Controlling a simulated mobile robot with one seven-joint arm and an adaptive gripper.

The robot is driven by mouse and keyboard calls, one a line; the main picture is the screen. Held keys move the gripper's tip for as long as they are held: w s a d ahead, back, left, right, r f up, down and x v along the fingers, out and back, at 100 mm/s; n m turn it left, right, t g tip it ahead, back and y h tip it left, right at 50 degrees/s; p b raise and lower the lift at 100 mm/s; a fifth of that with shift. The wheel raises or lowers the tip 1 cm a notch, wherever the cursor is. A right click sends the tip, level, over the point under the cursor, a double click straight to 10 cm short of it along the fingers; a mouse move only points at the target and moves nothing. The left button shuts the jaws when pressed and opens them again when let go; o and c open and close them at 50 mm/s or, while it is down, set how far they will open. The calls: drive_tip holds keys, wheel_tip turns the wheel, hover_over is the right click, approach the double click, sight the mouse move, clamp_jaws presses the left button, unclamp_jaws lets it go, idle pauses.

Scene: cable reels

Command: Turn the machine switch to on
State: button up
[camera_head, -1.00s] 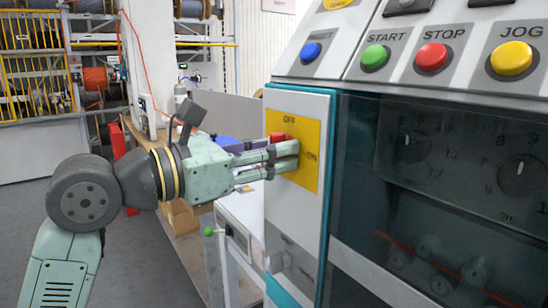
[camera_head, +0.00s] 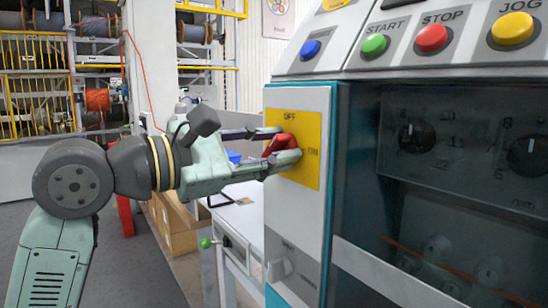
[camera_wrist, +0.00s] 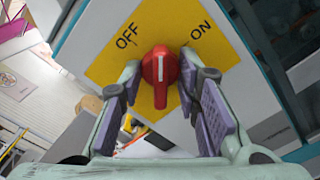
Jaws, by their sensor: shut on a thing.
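The red machine switch (camera_head: 281,144) sits on a yellow plate (camera_head: 303,128) on the side of the machine. OFF is printed at the plate's top and ON at its right. My gripper (camera_head: 285,146) has a finger on each side of the switch and is shut on it. In the wrist view the red switch (camera_wrist: 160,68) sits between the two fingers. Its white mark points between the words OFF and ON. In the head view the switch handle looks tilted, and its far side is partly hidden by the lower finger.
The machine's top panel has a green START button (camera_head: 375,44), a red STOP button (camera_head: 431,38) and a yellow JOG button (camera_head: 512,29). Cable-reel racks (camera_head: 35,75) stand at the back left.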

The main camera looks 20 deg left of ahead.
drive_tip(key=m+b, duration=0.1)
drive_tip(key=m, duration=0.3)
drive_tip(key=shift+f+b, duration=0.2)
drive_tip(key=shift+b, duration=0.15)
drive_tip(key=m+b, duration=0.1)
drive_tip(key=m, duration=0.2)
drive_tip(key=shift+m, duration=0.4)
drive_tip(key=o, duration=0.4)
drive_tip(key=shift+r, duration=0.15)
drive_tip(key=o, duration=0.5)
drive_tip(key=shift+c, duration=0.2)
drive_tip(key=v, duration=0.8)
drive_tip(key=shift+r, duration=0.1)
